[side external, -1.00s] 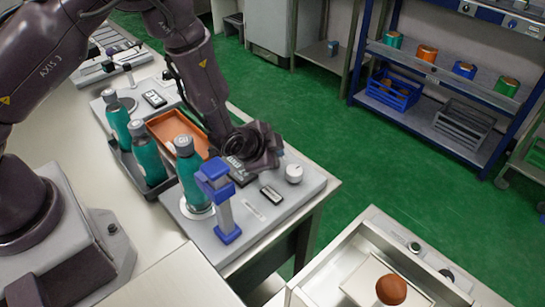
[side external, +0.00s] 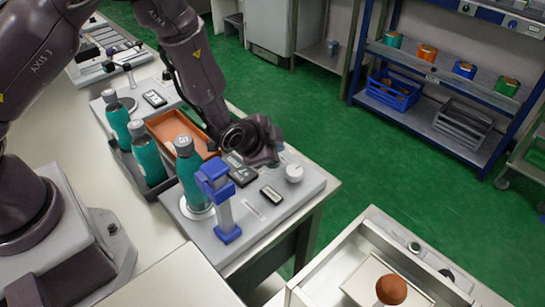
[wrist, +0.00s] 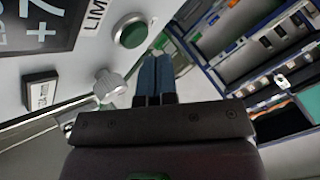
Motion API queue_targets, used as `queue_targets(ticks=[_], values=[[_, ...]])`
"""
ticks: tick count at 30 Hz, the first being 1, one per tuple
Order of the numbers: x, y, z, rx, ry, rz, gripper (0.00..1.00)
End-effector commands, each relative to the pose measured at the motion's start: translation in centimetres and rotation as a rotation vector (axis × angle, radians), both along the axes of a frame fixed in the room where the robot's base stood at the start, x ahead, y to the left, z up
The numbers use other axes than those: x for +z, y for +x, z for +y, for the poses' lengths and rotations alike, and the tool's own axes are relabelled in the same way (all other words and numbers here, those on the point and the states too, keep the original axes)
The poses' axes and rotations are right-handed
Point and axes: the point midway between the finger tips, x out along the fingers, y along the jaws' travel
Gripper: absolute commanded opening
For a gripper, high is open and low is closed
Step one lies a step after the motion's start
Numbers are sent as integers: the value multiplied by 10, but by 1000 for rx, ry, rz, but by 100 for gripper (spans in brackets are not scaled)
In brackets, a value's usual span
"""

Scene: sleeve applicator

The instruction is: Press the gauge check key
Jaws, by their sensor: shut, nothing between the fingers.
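A round green button (wrist: 131,32) in a metal ring sits on the grey gauge panel (wrist: 75,75), beside a "LIM…" label. I cannot tell whether this button is the gauge check key. A dark display (wrist: 40,22) reading "+7" is at its left, and it also shows in the side view (side external: 240,174). My gripper (wrist: 155,60) has blue fingers, shut and empty. In the wrist view the fingertips are just right of the green button; touching is not visible. In the side view my gripper (side external: 268,155) is over the panel's far edge and hides the button.
A white ribbed knob (side external: 293,173) and a small dark labelled plate (side external: 271,194) are on the panel. A teal bottle (side external: 190,175) stands by a blue-topped post (side external: 224,205). An orange tray (side external: 180,130) lies behind. Green floor (side external: 320,130) is beyond the bench.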

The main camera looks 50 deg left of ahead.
Motion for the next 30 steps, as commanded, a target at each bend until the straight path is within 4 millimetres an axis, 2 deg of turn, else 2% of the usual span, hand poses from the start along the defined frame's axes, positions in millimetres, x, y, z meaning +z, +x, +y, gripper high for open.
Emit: queue_targets(ticks=[4,16,30], values=[[6,0,0,-1,-1,-2,0],[45,1,0,-1,-1,-3,0],[50,0,0,0,0,0,0]])
